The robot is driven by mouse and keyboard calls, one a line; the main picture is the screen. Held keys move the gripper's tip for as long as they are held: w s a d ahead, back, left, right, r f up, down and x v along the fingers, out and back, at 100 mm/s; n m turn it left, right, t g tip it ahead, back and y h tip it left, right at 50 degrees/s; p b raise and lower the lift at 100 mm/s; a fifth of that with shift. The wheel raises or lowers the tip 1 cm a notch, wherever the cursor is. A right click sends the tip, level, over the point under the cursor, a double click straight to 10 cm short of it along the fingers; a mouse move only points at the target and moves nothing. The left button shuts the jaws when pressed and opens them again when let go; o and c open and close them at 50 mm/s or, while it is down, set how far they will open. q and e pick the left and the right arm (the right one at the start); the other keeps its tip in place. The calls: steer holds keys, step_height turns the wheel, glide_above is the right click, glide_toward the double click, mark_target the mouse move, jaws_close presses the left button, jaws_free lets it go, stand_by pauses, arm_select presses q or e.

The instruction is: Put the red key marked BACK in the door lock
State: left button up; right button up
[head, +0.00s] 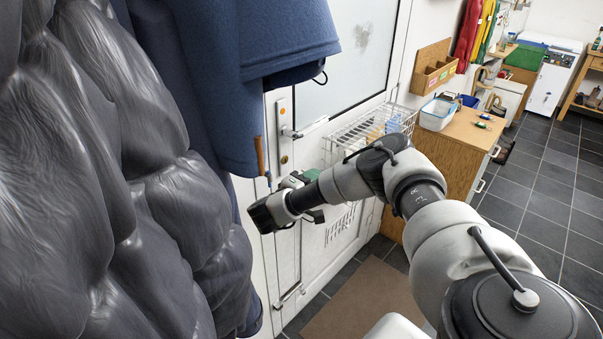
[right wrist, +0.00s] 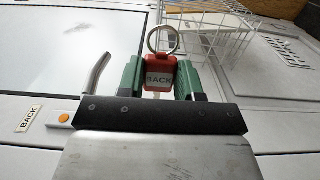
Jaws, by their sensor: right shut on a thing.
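The red key (right wrist: 160,74) has a tag reading BACK and a metal ring. My right gripper (right wrist: 160,84) is shut on it between green fingers, in the right wrist view. In the head view this gripper (head: 309,176) is in front of the white door (head: 338,205), right of and below the lock plate; the key cannot be made out there. My left gripper is out of view.
A white wire basket (head: 372,130) hangs on the door close to my right gripper. Dark padded and blue coats (head: 245,50) fill the left side, near the lock plate. A wooden cabinet (head: 455,150) stands to the right. A brown mat (head: 360,300) lies on the floor.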

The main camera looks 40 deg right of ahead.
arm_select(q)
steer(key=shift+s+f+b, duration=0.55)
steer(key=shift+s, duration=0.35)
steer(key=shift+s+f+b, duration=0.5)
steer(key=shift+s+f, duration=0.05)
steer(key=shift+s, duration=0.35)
arm_select(e)
steer(key=shift+w+a+r, duration=0.1)
steer(key=shift+w+a, duration=0.05)
steer(key=shift+w, duration=1.05)
steer(key=shift+w+a+r, duration=0.1)
steer(key=shift+w+a, duration=0.05)
steer(key=shift+w, duration=1.05)
arm_select(q)
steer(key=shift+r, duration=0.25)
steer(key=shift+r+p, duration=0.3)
steer(key=shift+p, duration=0.25)
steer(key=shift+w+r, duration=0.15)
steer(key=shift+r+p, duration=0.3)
steer(key=shift+p, duration=0.15)
